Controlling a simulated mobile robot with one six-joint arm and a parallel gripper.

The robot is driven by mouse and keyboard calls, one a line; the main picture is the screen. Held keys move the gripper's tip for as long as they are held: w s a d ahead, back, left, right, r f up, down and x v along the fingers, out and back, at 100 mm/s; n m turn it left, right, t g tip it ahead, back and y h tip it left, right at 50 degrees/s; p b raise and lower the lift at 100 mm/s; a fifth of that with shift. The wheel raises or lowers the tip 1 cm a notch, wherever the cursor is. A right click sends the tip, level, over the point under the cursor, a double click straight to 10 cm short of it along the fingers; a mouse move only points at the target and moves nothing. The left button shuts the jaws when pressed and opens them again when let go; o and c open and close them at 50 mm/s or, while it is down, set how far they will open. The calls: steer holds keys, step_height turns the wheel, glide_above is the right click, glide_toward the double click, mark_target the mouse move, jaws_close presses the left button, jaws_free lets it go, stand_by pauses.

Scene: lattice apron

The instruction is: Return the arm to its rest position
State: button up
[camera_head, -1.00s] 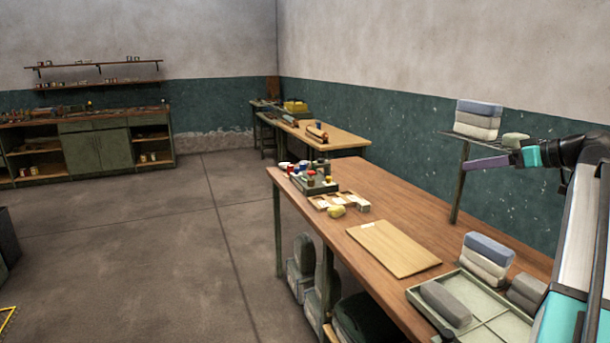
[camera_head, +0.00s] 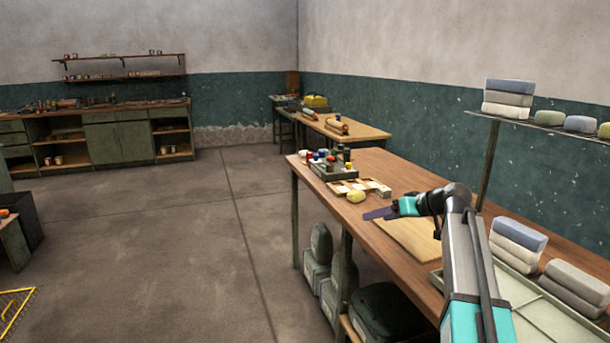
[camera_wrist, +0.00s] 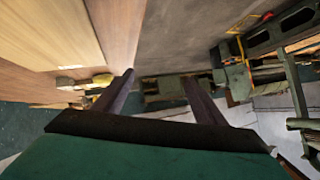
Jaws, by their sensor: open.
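My gripper (camera_head: 379,213) is in the head view, above the workbench (camera_head: 385,172) near its front edge, pointing left. Its dark purple fingers are close to a light wooden board (camera_head: 412,236) lying on the bench, which my arm partly hides. In the wrist view my gripper (camera_wrist: 158,82) shows two dark fingers spread apart with nothing between them. The edge of the bench runs along the left of that view, and floor and furniture lie beyond the fingertips.
A divided tray (camera_head: 538,312) with stacked blocks (camera_head: 516,242) is right of my arm. A caddy of small containers (camera_head: 330,170) and a yellow lump (camera_head: 356,196) lie at the bench's far end. A wall shelf (camera_head: 545,128) holds more blocks. Open floor (camera_head: 190,250) lies left.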

steer(key=a+f+g+b, duration=0.1)
steer(key=a+f, duration=0.8)
steer(key=f, duration=0.1)
steer(key=s+a+f+m+g+h+p, duration=0.1)
steer(key=s+a+f+g+p, duration=0.1)
steer(key=s+f, duration=0.8)
steer(key=s+a+f+m+g+h+p, duration=0.1)
steer(key=s+a+f+g+h+p, duration=0.15)
steer(key=f, duration=1.25)
steer(key=s+d+f+m+g+h+p, duration=0.1)
steer(key=s+f+g+p, duration=0.1)
steer(key=s+f, duration=0.65)
steer(key=s+d+f+g+h+p, duration=0.1)
steer(key=s+f+g+p, duration=0.3)
steer(key=s, duration=0.8)
steer(key=s+d+f+g+h+p, duration=0.1)
steer(key=s+d+f+p, duration=0.1)
steer(key=s, duration=0.9)
steer(key=s+d+f+m+g+h+p, duration=0.1)
steer(key=s+d+f, duration=0.1)
steer(key=s, duration=0.9)
steer(key=shift+s+f+g+p, duration=0.3)
steer(key=shift+s+g+p, duration=0.05)
steer(key=shift+s+p, duration=0.05)
